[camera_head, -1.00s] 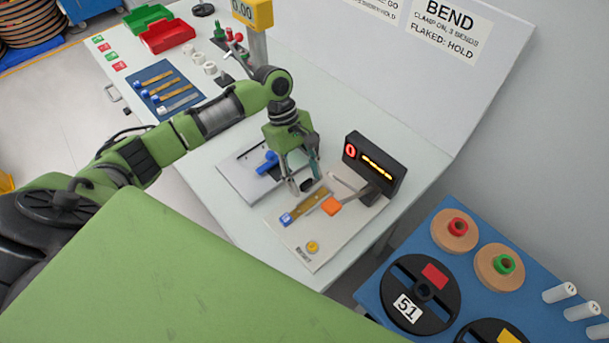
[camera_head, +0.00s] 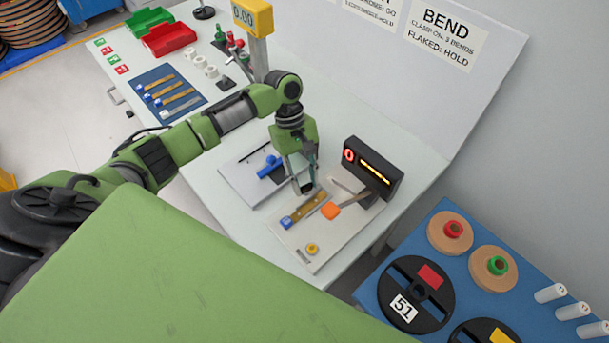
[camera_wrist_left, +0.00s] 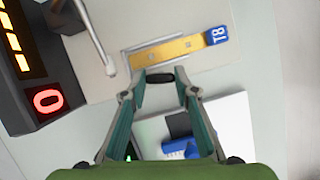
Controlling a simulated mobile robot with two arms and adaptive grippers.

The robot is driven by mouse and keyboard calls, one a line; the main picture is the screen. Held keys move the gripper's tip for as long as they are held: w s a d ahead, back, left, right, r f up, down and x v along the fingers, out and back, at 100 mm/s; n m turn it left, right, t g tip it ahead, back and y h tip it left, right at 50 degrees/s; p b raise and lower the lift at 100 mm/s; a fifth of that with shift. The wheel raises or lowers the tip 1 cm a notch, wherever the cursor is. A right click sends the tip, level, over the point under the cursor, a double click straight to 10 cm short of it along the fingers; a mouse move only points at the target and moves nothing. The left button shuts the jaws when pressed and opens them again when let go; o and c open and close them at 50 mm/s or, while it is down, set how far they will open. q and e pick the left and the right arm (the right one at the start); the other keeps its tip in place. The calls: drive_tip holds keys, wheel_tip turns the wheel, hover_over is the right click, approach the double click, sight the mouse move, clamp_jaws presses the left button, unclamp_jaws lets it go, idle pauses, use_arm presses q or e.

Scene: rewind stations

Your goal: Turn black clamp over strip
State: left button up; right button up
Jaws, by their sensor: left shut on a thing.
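My left gripper (camera_head: 304,188) is lowered at the bend station, its fingers shut on the small black clamp (camera_wrist_left: 160,78). The clamp sits at the near long edge of the gold strip (camera_wrist_left: 168,51) in the left wrist view. I cannot tell whether it overlaps the strip. In the head view the strip (camera_head: 308,206) lies on the pale station plate (camera_head: 318,254), with a blue tag (camera_head: 286,222) at its lower left end. The tag reads T8 in the left wrist view (camera_wrist_left: 217,36). The fingers partly hide the clamp in the head view. My right gripper is not in view.
An orange-ended lever (camera_head: 330,211) lies close right of the strip, beside a black display (camera_head: 374,170) showing a red 0. A yellow button (camera_head: 312,249) is in front. A plate with a blue handle (camera_head: 268,166) stands left of the gripper.

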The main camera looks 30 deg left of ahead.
use_arm(q)
drive_tip(key=m+p, duration=0.1)
drive_tip(key=m+g+p, duration=0.1)
drive_tip(key=m, duration=0.1)
drive_tip(key=shift+w+d+r, duration=0.1)
drive_tip(key=shift+d+r, duration=0.05)
drive_tip(key=shift+r, duration=0.05)
drive_tip(key=m+y+p, duration=0.1)
drive_tip(key=m, duration=0.1)
drive_tip(key=shift+m+g, duration=0.3)
drive_tip(key=m+y+p, duration=0.1)
drive_tip(key=m, duration=0.1)
drive_tip(key=m+y, duration=0.1)
drive_tip(key=m, duration=0.1)
drive_tip(key=shift+d+f+g+p, duration=0.1)
drive_tip(key=shift+d+g+p, duration=0.05)
drive_tip(key=shift+g+p, duration=0.2)
drive_tip(key=shift+m+y+p, duration=0.75)
drive_tip(key=shift+m+y, duration=0.05)
drive_tip(key=shift+m, duration=1.5)
drive_tip(key=shift+f, duration=0.1)
drive_tip(key=o, duration=1.1)
